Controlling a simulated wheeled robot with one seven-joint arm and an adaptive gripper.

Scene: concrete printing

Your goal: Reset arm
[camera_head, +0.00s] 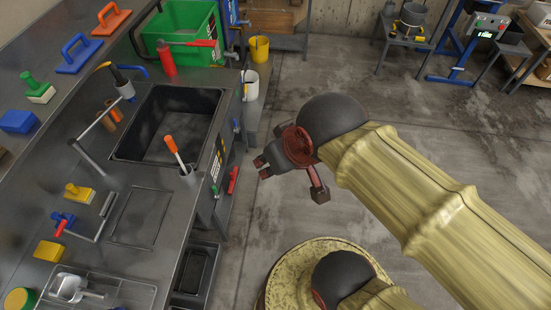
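My arm, in a yellow sleeve, reaches in from the right side of the head view. My gripper (266,166), dark with reddish-brown parts, is at the arm's end near the middle of the picture. It appears above the concrete floor, just right of the metal workbench (135,215). I see nothing held in it. The fingers are small and seen at a slant, so whether they are open or shut is unclear.
The workbench has a black sink (168,130), an orange-handled tool (173,146), a green crate (190,28), floats (80,53) and a scoop (70,286). A white bucket (250,86) is beside it. Grey floor (330,70) lies open beyond my gripper; stands (405,40) are at the back right.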

